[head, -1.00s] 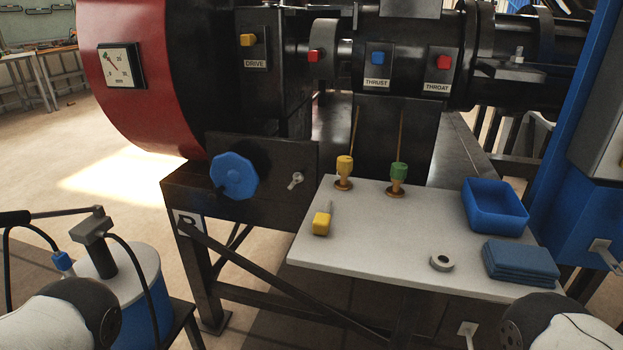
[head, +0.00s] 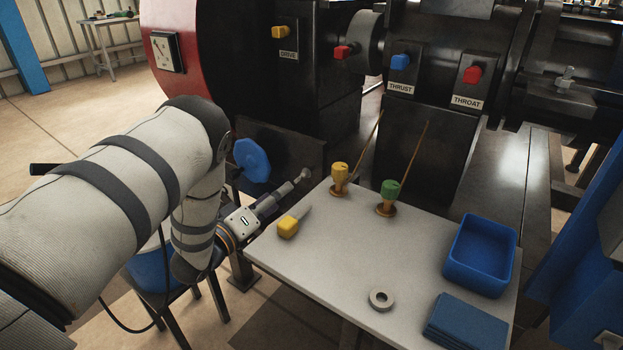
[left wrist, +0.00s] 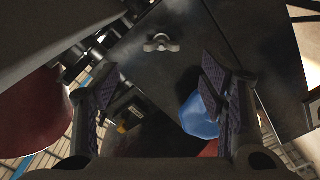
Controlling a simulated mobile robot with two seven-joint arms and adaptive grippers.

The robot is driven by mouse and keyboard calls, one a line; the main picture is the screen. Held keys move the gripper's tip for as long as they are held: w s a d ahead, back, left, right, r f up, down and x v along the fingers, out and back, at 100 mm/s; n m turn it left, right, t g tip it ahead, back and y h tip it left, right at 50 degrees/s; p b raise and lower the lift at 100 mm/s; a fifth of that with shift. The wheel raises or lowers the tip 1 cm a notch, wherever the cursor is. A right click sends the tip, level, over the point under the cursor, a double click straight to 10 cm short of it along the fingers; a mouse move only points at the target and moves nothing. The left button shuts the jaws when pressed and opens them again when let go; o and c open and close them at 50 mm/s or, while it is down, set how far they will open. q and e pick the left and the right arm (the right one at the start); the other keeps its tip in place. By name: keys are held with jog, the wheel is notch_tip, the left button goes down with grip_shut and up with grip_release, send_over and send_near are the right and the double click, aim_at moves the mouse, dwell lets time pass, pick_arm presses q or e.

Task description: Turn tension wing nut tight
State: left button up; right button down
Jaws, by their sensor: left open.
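The metal wing nut (left wrist: 161,43) sits on the dark panel in the left wrist view, ahead of my left gripper and between the lines of its fingers. It looks apart from the pads. My left gripper (left wrist: 155,88) is open and empty, with a textured pad on each side. In the head view the left gripper (head: 284,192) reaches up to the panel, close to the wing nut (head: 306,174), which is small and partly blended with the fingertips there. My right gripper is not in view.
A blue knob (head: 252,160) sits left of the nut and also shows in the left wrist view (left wrist: 199,115). The white table (head: 330,270) below carries a yellow-handled tool (head: 289,227), yellow and green handles, a ring (head: 381,300), a blue bin (head: 450,268) and blue cloths (head: 465,325).

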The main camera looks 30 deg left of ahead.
aim_at(299, 180)
pick_arm(q)
jog(key=w, duration=0.6)
jog(key=w+b, duration=0.1)
jog(key=w, duration=0.2)
jog(key=shift+w+d+f, duration=0.1)
jog(key=shift+d, duration=0.25)
jog(key=c, duration=1.2)
